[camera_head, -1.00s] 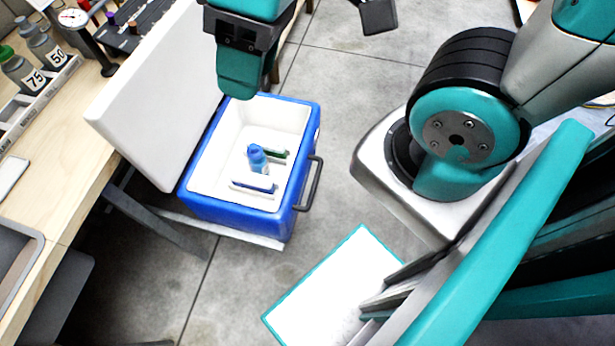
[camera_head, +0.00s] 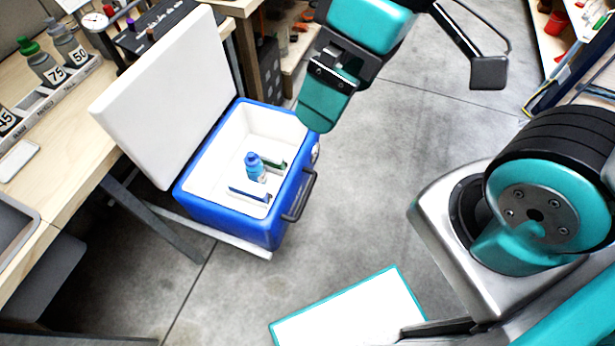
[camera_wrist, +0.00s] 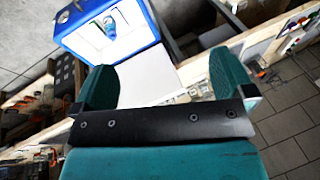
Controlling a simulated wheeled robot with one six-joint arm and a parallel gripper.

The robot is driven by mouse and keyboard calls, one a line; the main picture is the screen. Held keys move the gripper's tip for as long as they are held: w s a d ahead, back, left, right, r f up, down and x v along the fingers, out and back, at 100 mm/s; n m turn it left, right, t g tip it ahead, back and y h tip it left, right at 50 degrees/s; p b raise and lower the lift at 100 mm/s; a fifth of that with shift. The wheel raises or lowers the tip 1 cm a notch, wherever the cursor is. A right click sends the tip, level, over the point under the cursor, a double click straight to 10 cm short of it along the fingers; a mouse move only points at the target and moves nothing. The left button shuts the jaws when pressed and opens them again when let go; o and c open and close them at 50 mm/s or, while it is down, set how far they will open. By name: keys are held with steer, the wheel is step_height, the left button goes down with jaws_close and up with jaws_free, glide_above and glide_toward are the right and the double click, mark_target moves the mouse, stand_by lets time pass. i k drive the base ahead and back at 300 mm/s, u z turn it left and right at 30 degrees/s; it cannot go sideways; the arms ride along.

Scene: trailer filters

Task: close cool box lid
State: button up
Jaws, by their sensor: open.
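The blue cool box (camera_head: 228,218) stands on a low base on the floor, beside the workbench. Its white lid (camera_head: 165,95) is open and tilted up on the bench side. Inside the white interior are a blue bottle (camera_head: 256,170) and a few flat dark and blue pieces. My gripper (camera_head: 322,105) is above the box's far right corner in the head view, apart from the lid and empty. In the wrist view my gripper's two teal fingers (camera_wrist: 160,88) are spread apart. The box (camera_wrist: 118,38) shows beyond them, with the white lid (camera_wrist: 150,80) partly between the fingers.
The wooden workbench (camera_head: 75,135) on the left carries labelled bottles (camera_head: 38,62) and a white phone-like slab (camera_head: 18,160). A black handle (camera_head: 300,198) sticks out from the box's right side. The grey floor (camera_head: 370,190) right of the box is clear. Shelving stands at the far right.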

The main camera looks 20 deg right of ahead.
mark_target(160, 110)
steer(key=u, duration=1.25)
steer(key=i, duration=1)
steer(key=z, duration=0.95)
